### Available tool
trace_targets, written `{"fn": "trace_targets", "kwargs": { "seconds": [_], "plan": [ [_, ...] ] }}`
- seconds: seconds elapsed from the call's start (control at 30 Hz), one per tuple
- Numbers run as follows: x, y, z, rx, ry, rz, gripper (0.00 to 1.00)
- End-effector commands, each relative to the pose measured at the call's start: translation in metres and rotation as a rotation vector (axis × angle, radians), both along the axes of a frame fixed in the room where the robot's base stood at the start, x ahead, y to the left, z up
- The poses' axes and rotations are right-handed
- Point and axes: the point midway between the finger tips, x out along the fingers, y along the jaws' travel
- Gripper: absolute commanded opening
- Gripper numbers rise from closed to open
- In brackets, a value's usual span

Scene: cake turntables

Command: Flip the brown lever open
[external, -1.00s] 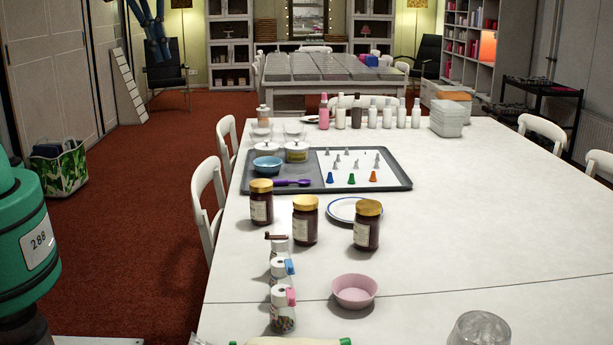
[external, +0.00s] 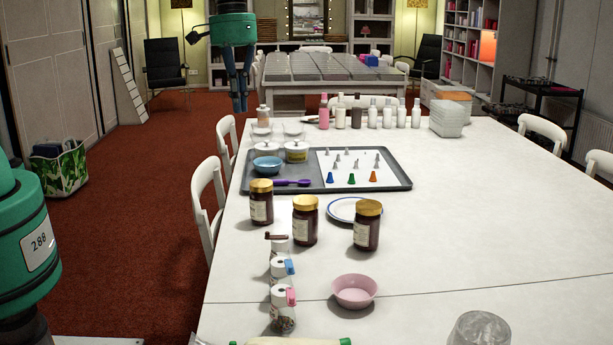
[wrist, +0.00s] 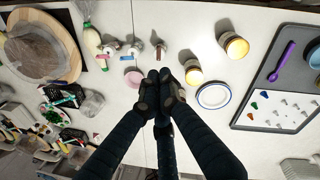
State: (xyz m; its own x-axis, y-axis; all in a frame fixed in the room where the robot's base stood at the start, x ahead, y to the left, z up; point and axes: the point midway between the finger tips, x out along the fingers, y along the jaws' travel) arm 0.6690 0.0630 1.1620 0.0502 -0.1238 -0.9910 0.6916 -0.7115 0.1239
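The brown lever (external: 276,236) sticks out sideways from the top of a small white-capped shaker (external: 280,248), the farthest of three in a row on the white table. My gripper (external: 240,108) hangs fingers down, high and well apart from the shaker in the external view. Its dark fingertips (wrist: 160,88) are drawn together in the wrist view, with nothing seen between them.
Shakers with a blue lever (external: 289,267) and a pink lever (external: 291,297) stand nearer the camera. Several gold-lidded jars (external: 305,220) stand close behind and right. A pink bowl (external: 355,291) sits to the right. A grey tray (external: 400,183) lies farther back.

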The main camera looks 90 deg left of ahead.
Motion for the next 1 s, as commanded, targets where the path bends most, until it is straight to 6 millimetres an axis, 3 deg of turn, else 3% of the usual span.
{"fn": "trace_targets", "kwargs": {
  "seconds": [0.3, 0.7, 1.0],
  "plan": [
    [0.039, 0.017, -0.061, -0.032, 0.078, 0.109, 0.0],
    [0.077, 0.037, -0.143, -0.066, 0.169, 0.244, 0.0],
    [0.091, 0.046, -0.181, -0.081, 0.209, 0.306, 0.0]
  ]
}}
